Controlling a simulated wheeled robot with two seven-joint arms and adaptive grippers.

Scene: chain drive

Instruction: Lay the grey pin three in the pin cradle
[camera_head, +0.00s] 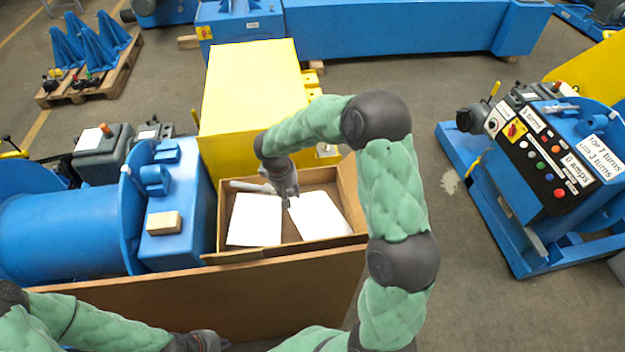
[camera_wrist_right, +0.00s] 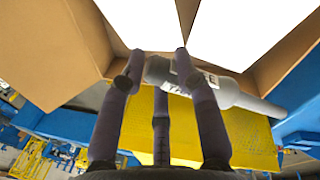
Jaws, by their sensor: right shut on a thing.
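A grey cylinder (camera_head: 250,187) with a narrower end lies across the far side of an open cardboard box. The right wrist view shows it close up (camera_wrist_right: 236,94), with a partly hidden white label. I cannot read the label fully or confirm it is grey pin three. My right gripper (camera_head: 288,198) reaches down into the box and is shut on this cylinder; its fingers (camera_wrist_right: 160,70) cover part of it. My left gripper (camera_head: 212,341) is low at the front edge of the head view, away from the box, its jaws unclear. I cannot make out a pin cradle.
The cardboard box (camera_head: 232,257) holds two flat white sheets (camera_head: 254,220) (camera_head: 318,216). A yellow block (camera_head: 252,85) stands behind it. A blue machine (camera_head: 75,230) is at left, a blue control console (camera_head: 540,150) at right. Open floor lies between box and console.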

